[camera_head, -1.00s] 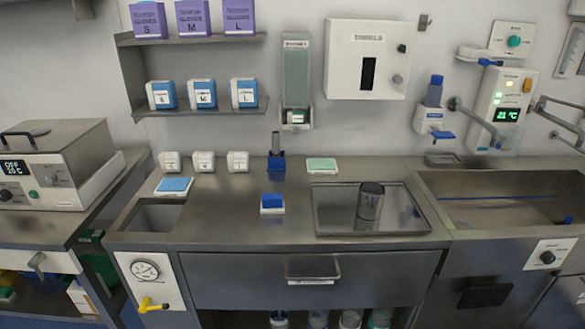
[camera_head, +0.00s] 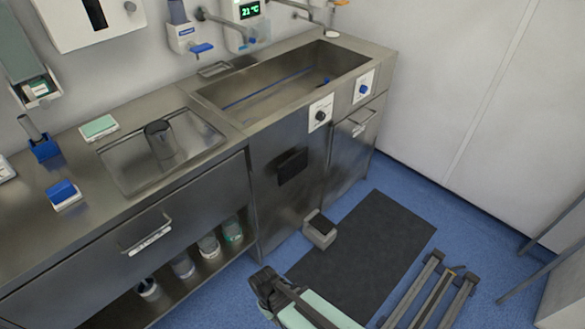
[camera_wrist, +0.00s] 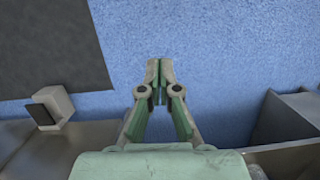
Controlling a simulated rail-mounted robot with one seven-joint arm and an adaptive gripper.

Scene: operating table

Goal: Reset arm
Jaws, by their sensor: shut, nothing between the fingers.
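My gripper (camera_wrist: 160,72) shows in the wrist view with its pale green fingers together at the tips and nothing between them. It is over the blue floor (camera_wrist: 222,62), apart from the dark mat (camera_wrist: 50,40) at the upper left. A small grey box with a dark top (camera_wrist: 50,107) stands left of it. In the head view, a mint-green and dark part enters at the bottom edge; I cannot tell my fingertips there.
The steel counter (camera_head: 95,215) runs along the wall, holding a tray with a metal cup (camera_head: 160,139) and a sink basin (camera_head: 290,85). The dark floor mat (camera_head: 365,250) and small grey box (camera_head: 320,231) lie before it. Open blue floor (camera_head: 455,225) is at the right.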

